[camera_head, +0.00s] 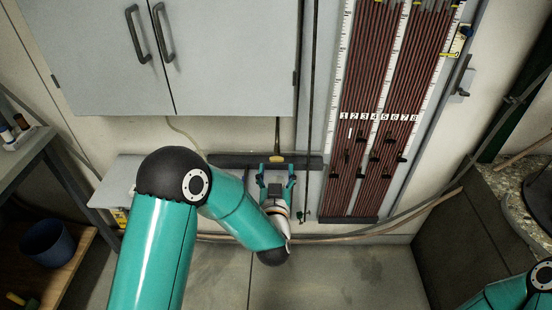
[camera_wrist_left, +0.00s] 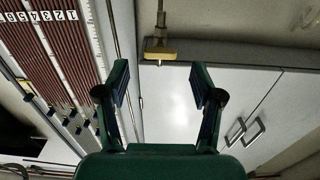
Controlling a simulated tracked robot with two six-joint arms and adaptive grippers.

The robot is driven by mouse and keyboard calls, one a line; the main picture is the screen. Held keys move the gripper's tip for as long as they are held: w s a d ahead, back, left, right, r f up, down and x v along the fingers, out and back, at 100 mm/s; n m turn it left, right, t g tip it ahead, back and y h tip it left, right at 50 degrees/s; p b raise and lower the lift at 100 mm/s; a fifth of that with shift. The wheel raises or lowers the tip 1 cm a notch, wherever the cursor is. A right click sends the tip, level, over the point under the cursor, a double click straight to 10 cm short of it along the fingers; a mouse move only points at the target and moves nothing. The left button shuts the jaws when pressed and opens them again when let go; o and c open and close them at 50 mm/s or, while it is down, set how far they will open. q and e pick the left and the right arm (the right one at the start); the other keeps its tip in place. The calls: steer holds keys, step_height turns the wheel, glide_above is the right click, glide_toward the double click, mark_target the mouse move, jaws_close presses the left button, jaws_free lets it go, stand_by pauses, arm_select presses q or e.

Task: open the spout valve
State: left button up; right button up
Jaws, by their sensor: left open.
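A small yellow-brass fitting (camera_head: 277,158) sits on a dark horizontal bar (camera_head: 235,160) below the wall cabinet; I cannot tell for sure that it is the spout valve. In the left wrist view the fitting (camera_wrist_left: 158,50), with a thin rod on it, shows beyond the fingers, near the middle. My left gripper (camera_head: 276,172) is open and empty, its fingers pointing toward the bar, just below the fitting. Both fingers (camera_wrist_left: 160,83) show apart in the left wrist view, with nothing between them. Only a link of my right arm shows at the lower right.
A grey cabinet (camera_head: 210,60) with two handles hangs above. A board of numbered red tubes (camera_head: 375,165) with black clips stands to the right. A hose (camera_head: 370,232) runs low along the wall. A bench (camera_head: 30,150) is at left. The floor below the gripper is clear.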

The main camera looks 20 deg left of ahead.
mark_target(277, 161)
arm_select(q)
steer(key=shift+x, duration=2)
steer(key=c, duration=1.2)
